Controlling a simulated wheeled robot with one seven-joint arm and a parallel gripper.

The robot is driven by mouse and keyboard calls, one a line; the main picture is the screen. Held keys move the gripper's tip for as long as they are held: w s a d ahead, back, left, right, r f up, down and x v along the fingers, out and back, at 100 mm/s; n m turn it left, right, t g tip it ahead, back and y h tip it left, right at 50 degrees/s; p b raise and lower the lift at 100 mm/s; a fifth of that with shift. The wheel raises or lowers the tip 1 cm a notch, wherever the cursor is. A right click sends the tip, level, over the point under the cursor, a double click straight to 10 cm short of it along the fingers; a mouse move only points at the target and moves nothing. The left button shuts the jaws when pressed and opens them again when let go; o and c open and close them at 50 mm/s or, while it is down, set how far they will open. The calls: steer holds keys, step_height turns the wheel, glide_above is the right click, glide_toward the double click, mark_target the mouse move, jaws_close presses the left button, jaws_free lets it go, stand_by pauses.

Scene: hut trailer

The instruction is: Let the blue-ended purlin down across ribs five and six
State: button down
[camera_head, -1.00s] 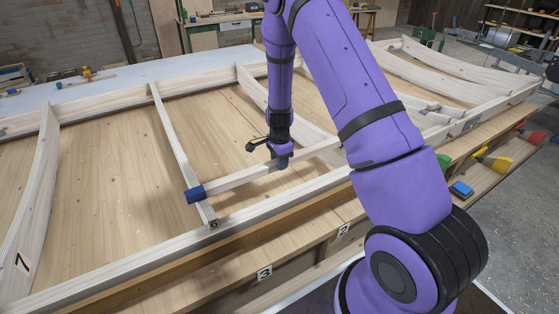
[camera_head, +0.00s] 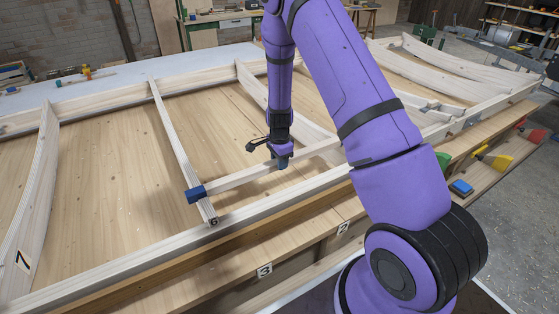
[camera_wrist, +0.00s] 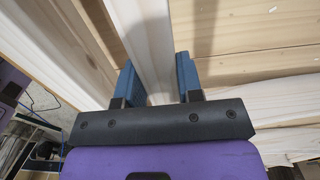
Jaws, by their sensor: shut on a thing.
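The purlin (camera_head: 235,179) is a pale wooden bar with a blue left end (camera_head: 196,194). My gripper (camera_head: 281,161) is shut on it partway along, and the wrist view shows the bar (camera_wrist: 152,50) between the two blue fingers (camera_wrist: 158,82). The blue end lies over rib six (camera_head: 174,135), marked 6, near its front end. I cannot tell whether the purlin touches the rib or hangs just above it. The other rib, likely five (camera_head: 252,88), runs behind my gripper. The purlin's right part is hidden by my arm.
Rib seven (camera_head: 38,190) stands at the left. The front frame rail (camera_head: 150,253) runs close in front of the purlin. Colored clamps or tools (camera_head: 495,163) lie on the shelf at right. The wood panel (camera_head: 110,170) between ribs six and seven is bare.

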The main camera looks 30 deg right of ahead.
steer(key=shift+f, duration=0.2)
steer(key=c, duration=0.7)
jaws_free()
step_height(320, 180, up, 11)
steer(key=shift+f, duration=0.1)
